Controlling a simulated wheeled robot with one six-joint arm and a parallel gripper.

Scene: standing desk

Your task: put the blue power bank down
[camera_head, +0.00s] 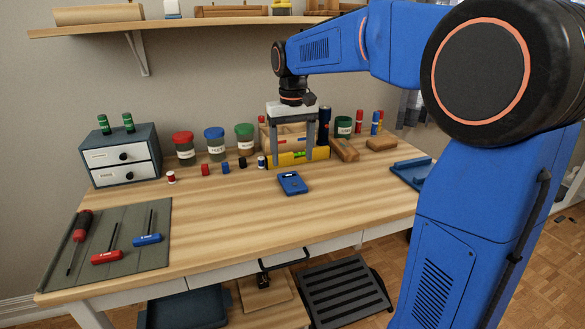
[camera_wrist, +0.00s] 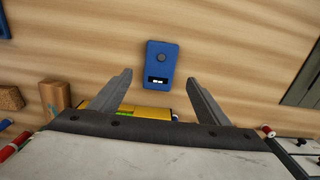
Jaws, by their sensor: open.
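The blue power bank (camera_head: 292,183) lies flat on the wooden desk (camera_head: 220,225), near its middle. It also shows in the wrist view (camera_wrist: 160,64), face up with a round dark spot and a small light display, just beyond my fingertips. My gripper (camera_head: 292,144) is open and empty above the desk, a little behind the power bank in the head view.
A yellow level (camera_head: 300,157) stands behind the power bank. Lidded jars, spools, a small drawer unit (camera_head: 120,155) and wood blocks (camera_head: 345,150) line the back. A grey mat (camera_head: 140,250) with tools lies left, and a blue tray (camera_head: 412,170) right. The desk's front middle is clear.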

